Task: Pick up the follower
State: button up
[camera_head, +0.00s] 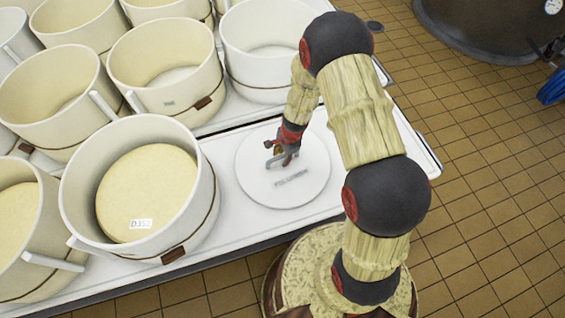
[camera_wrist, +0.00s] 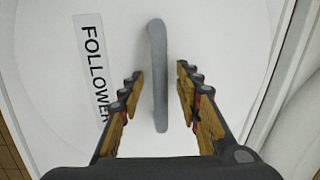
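The follower (camera_head: 306,191) is a white round disc with a grey label, lying flat on the white table in the head view. In the wrist view the follower (camera_wrist: 60,120) fills most of the picture, with "FOLLOWER" on its label. A grey bar handle (camera_wrist: 158,75) rises from it. My gripper (camera_wrist: 158,85) is open, with one finger on each side of the handle; gaps show on both sides. In the head view my gripper (camera_head: 281,156) is low over the disc, and the fingers partly hide the handle.
A cream vat (camera_head: 85,195) with a yellow cheese (camera_head: 150,185) labelled D352 stands close left of the follower. Several more cream vats, such as one behind (camera_head: 235,50), crowd the table (camera_head: 235,225). The table's right end beside the follower is bare. Tiled floor lies beyond.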

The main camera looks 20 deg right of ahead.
jog(key=shift+f, duration=0.2)
jog(key=shift+c, duration=1.1)
grip_shut()
dwell(0.4)
